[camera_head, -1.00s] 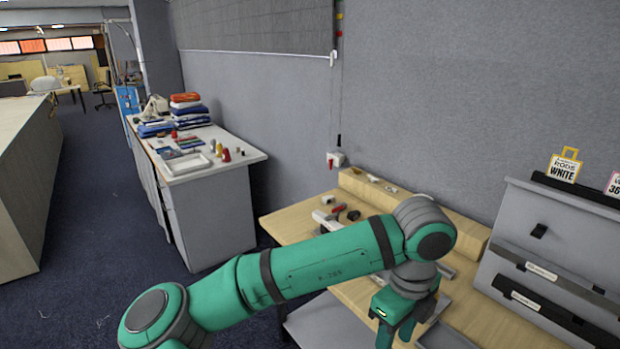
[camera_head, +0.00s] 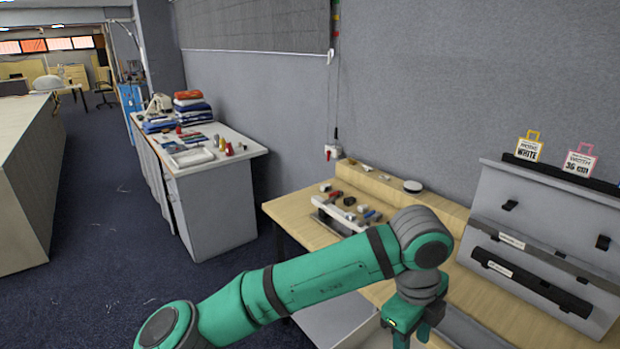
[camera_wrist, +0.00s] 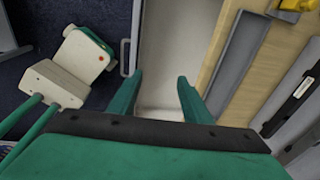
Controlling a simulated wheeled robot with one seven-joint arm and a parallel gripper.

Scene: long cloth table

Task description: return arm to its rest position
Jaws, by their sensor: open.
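My green arm reaches across the lower middle of the head view, bent at a grey elbow-like joint. My gripper (camera_head: 410,335) hangs below it beside the light wooden desk, cut off by the bottom edge. In the wrist view my gripper (camera_wrist: 160,95) points down with its two green fingers apart and nothing between them. Below the fingers is a pale, open drawer-like tray (camera_wrist: 178,40). What the fingertips are above is only partly visible in the head view.
A cluttered white-topped counter (camera_head: 235,150) stands further back. Blue carpet (camera_head: 110,220) is clear at left.

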